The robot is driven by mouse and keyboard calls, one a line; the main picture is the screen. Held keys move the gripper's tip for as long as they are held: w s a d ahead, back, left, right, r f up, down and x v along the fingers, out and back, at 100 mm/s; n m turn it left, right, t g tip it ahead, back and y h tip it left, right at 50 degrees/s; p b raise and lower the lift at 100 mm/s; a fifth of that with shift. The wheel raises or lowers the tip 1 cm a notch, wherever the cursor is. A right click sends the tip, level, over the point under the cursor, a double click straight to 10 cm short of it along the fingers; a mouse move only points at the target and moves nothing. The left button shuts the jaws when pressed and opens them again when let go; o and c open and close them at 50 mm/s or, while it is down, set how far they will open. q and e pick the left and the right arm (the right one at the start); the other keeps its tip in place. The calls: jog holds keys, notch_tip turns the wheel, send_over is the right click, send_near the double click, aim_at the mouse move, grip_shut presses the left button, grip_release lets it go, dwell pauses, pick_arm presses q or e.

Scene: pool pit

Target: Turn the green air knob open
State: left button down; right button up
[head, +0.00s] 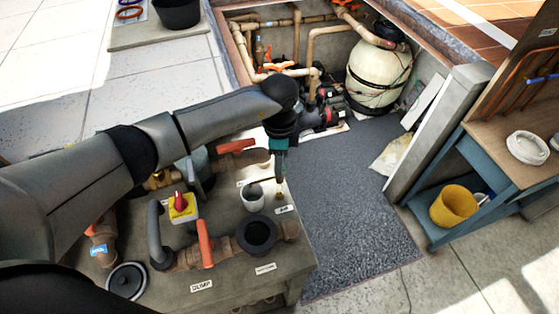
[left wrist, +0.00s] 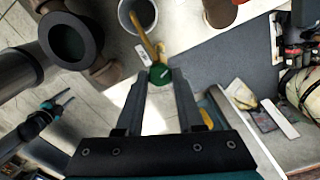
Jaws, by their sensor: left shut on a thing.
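The green air knob (left wrist: 160,74) is small and round, on a brass stem, between the fingertips of my left gripper (left wrist: 160,80) in the left wrist view. My left gripper is shut on it. In the head view my left gripper (head: 280,180) reaches down to the right part of the bench top, beside a white label (head: 284,209); its fingers mostly hide the knob there. My right gripper (left wrist: 58,106) shows small at the lower left of the left wrist view, away from the knob; its jaw opening is unclear.
A grey cup (head: 252,198) stands close to the left gripper. Orange-handled valves (head: 205,243), a dark round port (head: 257,235) and a red switch on yellow (head: 182,206) crowd the bench (head: 250,285). A grey mat (head: 350,220) lies clear to the right.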

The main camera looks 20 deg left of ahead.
pick_arm(q)
jog(key=c, duration=0.5)
grip_release()
notch_tip(320, 180, up, 15)
jog(key=shift+r+b, duration=0.15)
jog(key=shift+b, duration=0.65)
